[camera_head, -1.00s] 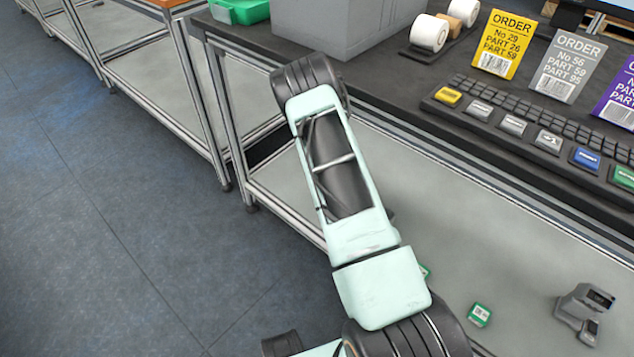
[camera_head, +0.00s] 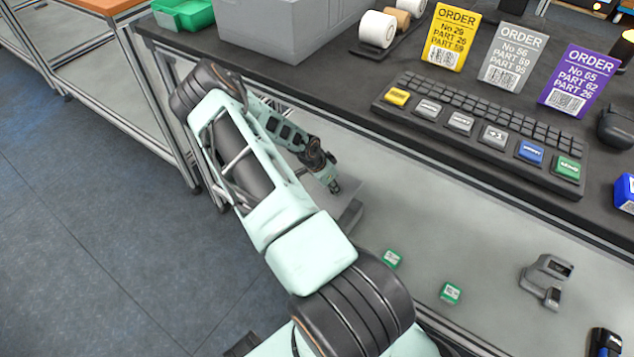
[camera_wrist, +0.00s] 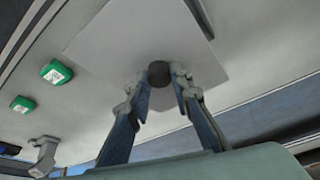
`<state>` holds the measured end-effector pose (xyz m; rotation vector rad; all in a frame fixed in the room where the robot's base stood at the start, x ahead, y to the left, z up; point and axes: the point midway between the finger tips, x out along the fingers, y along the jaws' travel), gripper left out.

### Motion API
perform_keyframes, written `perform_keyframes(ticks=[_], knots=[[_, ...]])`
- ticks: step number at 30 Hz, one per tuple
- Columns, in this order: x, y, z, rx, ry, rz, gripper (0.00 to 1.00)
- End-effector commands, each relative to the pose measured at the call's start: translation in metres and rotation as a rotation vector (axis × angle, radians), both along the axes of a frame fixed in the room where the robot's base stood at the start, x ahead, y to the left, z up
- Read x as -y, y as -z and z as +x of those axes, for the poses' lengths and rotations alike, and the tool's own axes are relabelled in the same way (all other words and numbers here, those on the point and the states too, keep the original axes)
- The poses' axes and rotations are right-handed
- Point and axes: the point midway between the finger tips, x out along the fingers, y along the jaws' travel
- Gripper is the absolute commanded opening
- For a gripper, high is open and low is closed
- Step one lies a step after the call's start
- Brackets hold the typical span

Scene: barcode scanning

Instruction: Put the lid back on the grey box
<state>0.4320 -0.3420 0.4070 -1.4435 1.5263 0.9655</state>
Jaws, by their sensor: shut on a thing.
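The grey box (camera_head: 270,32) stands at the back of the dark worktop in the head view, its top cut off by the picture edge. The lid (camera_head: 362,196) is a flat light-grey plate, lower down over the shelf below the worktop and partly behind my arm. In the wrist view the lid (camera_wrist: 115,42) has a round black knob (camera_wrist: 158,73). My gripper (camera_wrist: 161,82) is shut on this knob, one finger on each side. In the head view my gripper (camera_head: 334,187) is at the lid. I cannot tell whether the lid touches the shelf.
The worktop (camera_head: 350,95) carries a keyboard (camera_head: 480,125), order cards (camera_head: 513,55), tape rolls (camera_head: 377,30) and a green bin (camera_head: 185,13). On the lower shelf are two green boxes (camera_head: 392,258) (camera_head: 451,293) and a grey scanner (camera_head: 546,280). The worktop's front edge overhangs the shelf.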

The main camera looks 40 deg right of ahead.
Motion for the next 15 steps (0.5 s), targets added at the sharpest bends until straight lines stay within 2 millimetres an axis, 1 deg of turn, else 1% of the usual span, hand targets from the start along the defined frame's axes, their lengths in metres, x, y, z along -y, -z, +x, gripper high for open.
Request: perform_keyframes(ticks=[3,8,15], knots=[[0.006,-0.002,-0.008,-0.001,0.042,-0.001,0.00],[0.008,0.000,-0.011,0.000,0.061,-0.001,0.00],[0.007,0.014,-0.011,0.000,0.058,0.000,0.00]])
